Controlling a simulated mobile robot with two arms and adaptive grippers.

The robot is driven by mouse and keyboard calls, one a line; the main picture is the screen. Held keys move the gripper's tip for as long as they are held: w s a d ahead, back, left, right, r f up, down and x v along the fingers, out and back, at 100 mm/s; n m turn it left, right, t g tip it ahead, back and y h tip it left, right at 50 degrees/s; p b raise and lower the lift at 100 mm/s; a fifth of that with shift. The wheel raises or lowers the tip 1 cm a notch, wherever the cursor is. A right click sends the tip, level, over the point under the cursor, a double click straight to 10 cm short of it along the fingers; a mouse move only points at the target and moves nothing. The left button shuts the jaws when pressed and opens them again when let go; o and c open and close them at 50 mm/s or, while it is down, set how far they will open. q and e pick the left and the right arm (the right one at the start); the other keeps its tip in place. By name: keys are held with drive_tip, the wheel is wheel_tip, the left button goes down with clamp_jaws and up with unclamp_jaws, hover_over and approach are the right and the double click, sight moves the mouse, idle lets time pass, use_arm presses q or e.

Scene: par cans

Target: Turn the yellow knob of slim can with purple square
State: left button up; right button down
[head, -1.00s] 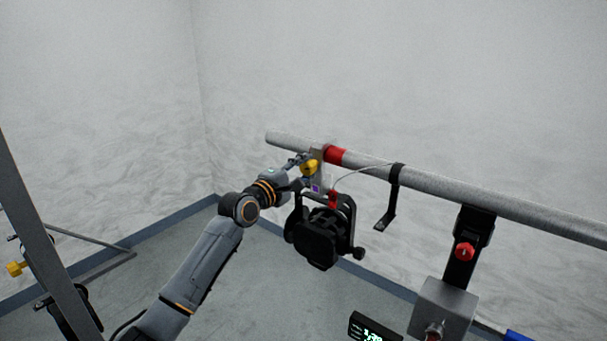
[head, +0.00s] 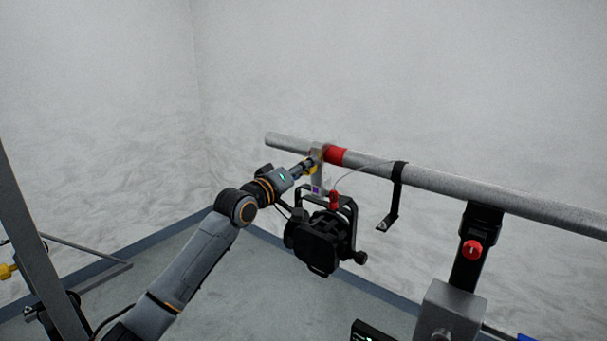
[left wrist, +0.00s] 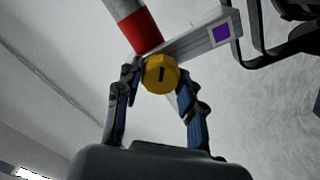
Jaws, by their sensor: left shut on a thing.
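The slim black can (head: 322,240) hangs from the grey pipe (head: 450,192) on a pale clamp (head: 319,176) that bears the purple square (head: 316,190). The square also shows in the left wrist view (left wrist: 221,33). The yellow knob (left wrist: 160,74) sits on the side of the clamp, just below the pipe. My left gripper (head: 309,166) reaches it from the left. In the left wrist view its fingers (left wrist: 158,86) lie on both sides of the knob, shut on it. In the head view the knob is mostly hidden by the fingers. My right gripper is not seen.
Red tape (head: 335,155) wraps the pipe beside the clamp. A black strap (head: 394,195) hangs right of the can. Further right, another fixture has a red knob (head: 472,250). Another yellow knob (head: 7,271) shows at the left edge. The floor (head: 240,290) below is bare.

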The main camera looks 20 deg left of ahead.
use_arm(q)
drive_tip(key=n+p, duration=1.1)
drive_tip(key=n, duration=1.6)
drive_tip(key=shift+f+n+p, duration=0.1)
drive_tip(key=shift+n+p, duration=0.25)
drive_tip(key=shift+n, duration=0.05)
idle(1.1)
idle(0.4)
